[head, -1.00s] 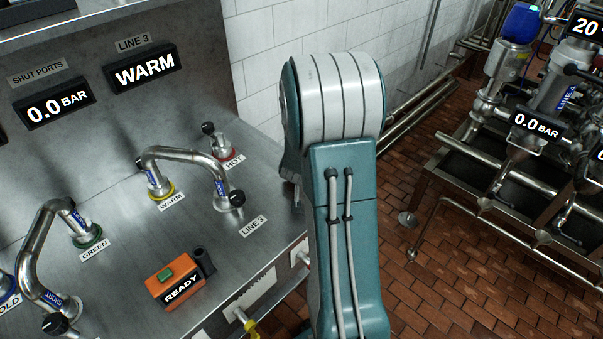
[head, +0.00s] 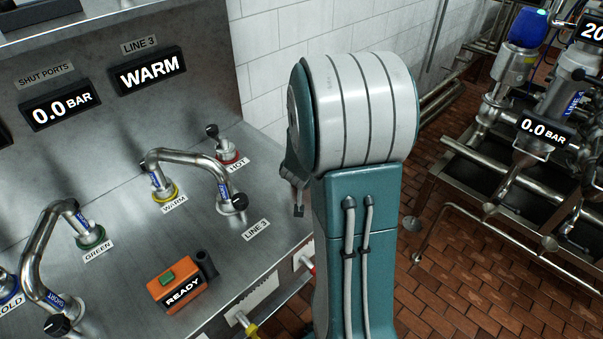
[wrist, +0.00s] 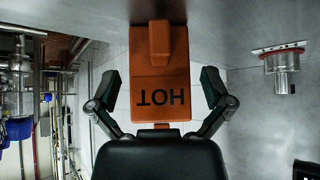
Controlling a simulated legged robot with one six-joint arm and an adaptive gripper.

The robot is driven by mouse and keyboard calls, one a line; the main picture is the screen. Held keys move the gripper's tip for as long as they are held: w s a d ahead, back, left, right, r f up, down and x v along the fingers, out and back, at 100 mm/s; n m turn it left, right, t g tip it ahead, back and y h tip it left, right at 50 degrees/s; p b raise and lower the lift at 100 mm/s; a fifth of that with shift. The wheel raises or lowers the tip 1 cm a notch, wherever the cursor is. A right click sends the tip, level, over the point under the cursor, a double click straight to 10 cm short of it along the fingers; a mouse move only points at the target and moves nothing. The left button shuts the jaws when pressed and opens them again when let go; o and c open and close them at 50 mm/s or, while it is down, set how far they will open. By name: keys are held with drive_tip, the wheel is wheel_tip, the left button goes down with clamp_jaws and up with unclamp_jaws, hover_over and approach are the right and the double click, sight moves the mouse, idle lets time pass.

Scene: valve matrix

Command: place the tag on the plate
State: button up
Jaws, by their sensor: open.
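The orange tag (wrist: 160,75), marked HOT, shows upside down in the wrist view. It lies between the spread fingers of my gripper (wrist: 160,95), with a gap on both sides. My gripper is open and does not touch the tag's sides. In the head view my arm hides the tag and most of the gripper; only a dark finger part (head: 298,208) shows at the arm's left. A pale plate-like panel (head: 260,292) is on the bench's front face; I cannot tell whether it is the task's plate.
The steel bench (head: 130,225) carries bent pipes (head: 188,156), a capped HOT port (head: 228,152) and an orange READY box (head: 178,285). The HOT port also shows in the wrist view (wrist: 282,70), close at right. Pipework (head: 540,100) stands across the brick floor at right.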

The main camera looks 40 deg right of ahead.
drive_tip(key=shift+s+a+r, duration=0.35)
drive_tip(key=shift+a+r, duration=0.2)
drive_tip(key=shift+r, duration=0.05)
drive_tip(key=shift+s+a+r, duration=0.3)
drive_tip(key=shift+a+r, duration=0.25)
drive_tip(key=shift+s+r, duration=0.55)
drive_tip(key=shift+r, duration=0.2)
drive_tip(key=shift+v, duration=1.35)
drive_tip(key=a+r+n+t+y, duration=0.25)
drive_tip(key=a+r, duration=0.35)
drive_tip(key=a, duration=0.3)
drive_tip(key=a+r+n+t+y, duration=0.1)
drive_tip(key=a+r+n+y, duration=0.3)
drive_tip(key=a, duration=0.6)
drive_tip(key=s+a+r+n+g, duration=0.1)
drive_tip(key=s+a+g, duration=0.1)
drive_tip(key=s, duration=0.5)
drive_tip(key=s+a+r+g+h, duration=0.1)
drive_tip(key=s+a+g, duration=0.1)
drive_tip(key=s, duration=0.5)
drive_tip(key=shift+s+a+r+n, duration=0.25)
drive_tip(key=shift+a+r+n, duration=0.05)
drive_tip(key=shift+n, duration=0.05)
